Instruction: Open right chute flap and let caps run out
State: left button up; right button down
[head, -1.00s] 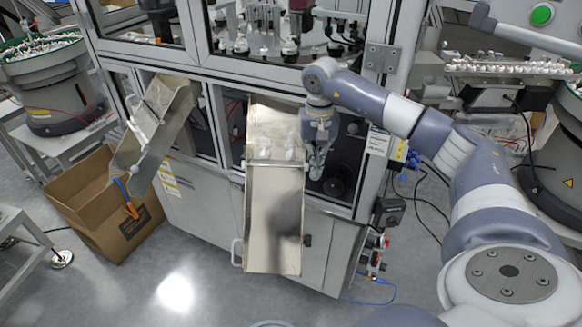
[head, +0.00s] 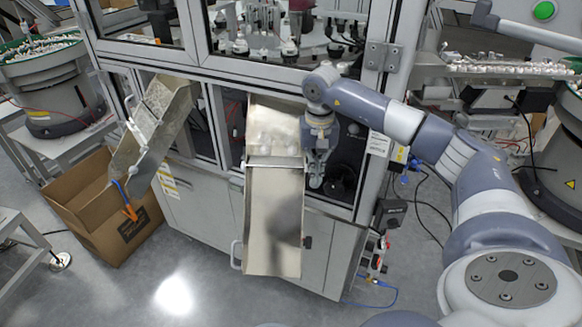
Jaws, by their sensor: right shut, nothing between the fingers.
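The right chute (head: 273,225) slopes down out of the machine front in the middle of the head view. Its flap (head: 275,161) shows as a narrow cross strip partway down the chute. I cannot tell for sure how far the flap is raised. My right gripper (head: 316,182) is shut and empty, pointing down just right of the chute's edge, close to the flap's right end. Contact with the flap cannot be made out. My left gripper is not in view.
The left chute (head: 160,125) slopes toward an open cardboard box (head: 75,198) on the floor. A control box (head: 389,213) sits on the machine's right corner. The machine frame (head: 345,205) stands close behind my right gripper. The floor in front is clear.

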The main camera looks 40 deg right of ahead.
jog(key=shift+f, duration=0.1)
jog(key=shift+f+b, duration=0.65)
jog(key=shift+f, duration=0.25)
